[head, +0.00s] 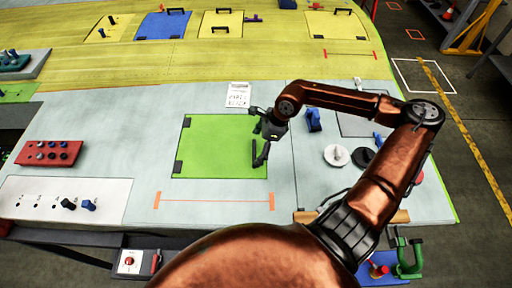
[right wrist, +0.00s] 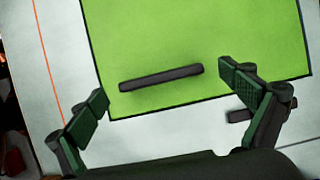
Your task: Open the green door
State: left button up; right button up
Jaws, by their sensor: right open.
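The green door (head: 215,147) is a flat square panel with dark edges, lying level with the light grey wing surface. Black hinge-like pieces show at its left corners. A black bar handle (right wrist: 161,77) sits on the door near one edge. My right gripper (head: 262,142) is over the door's right edge, by the handle. In the right wrist view its open fingers (right wrist: 168,90) stand apart, toward either end of the handle, with nothing held. I cannot tell how high the fingers are above the door. My left gripper is out of view.
A red block with knobs (head: 49,153) and a white switch panel (head: 65,200) are on the left. A white round piece (head: 336,156) and a blue part (head: 314,120) sit right of the door. Blue (head: 163,26) and yellow (head: 221,25) panels are at the back.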

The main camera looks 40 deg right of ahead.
jog(key=shift+r, duration=0.1)
jog(key=c, duration=1.7)
